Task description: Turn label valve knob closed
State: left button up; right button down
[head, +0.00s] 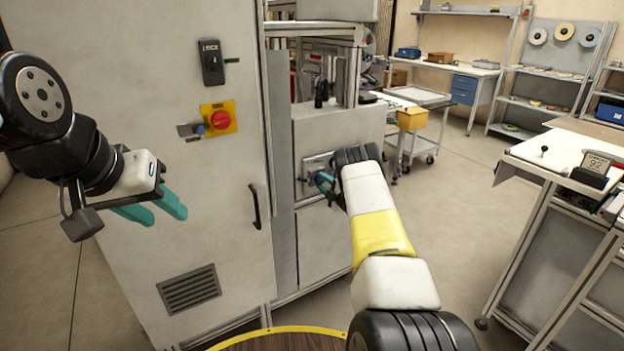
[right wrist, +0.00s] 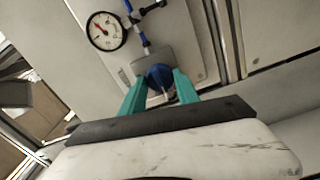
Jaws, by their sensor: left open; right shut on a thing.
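The blue valve knob (right wrist: 160,77) sits on a grey mount on the machine's panel, below a blue hose in the right wrist view. My right gripper (right wrist: 160,92) is shut on the knob, with one teal finger on each side of it. In the head view my right gripper (head: 322,181) is at the valve plate (head: 312,164), and my arm partly hides the plate. The knob's turn angle is hard to tell. My left gripper (head: 158,208) is open and empty, in front of the grey cabinet at the left.
A round pressure gauge (right wrist: 106,31) is beside the knob. The grey cabinet (head: 150,90) carries a red and yellow switch (head: 220,118) and a door handle (head: 254,206). A workbench (head: 560,150) stands at the right. The floor between is clear.

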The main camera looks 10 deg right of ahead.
jog(key=shift+f, duration=0.1)
jog(key=c, duration=0.9)
grip_release()
jog(key=shift+s, duration=0.1)
jog(key=v, duration=0.7)
jog(key=shift+s+d, duration=0.15)
jog(key=shift+s, duration=0.15)
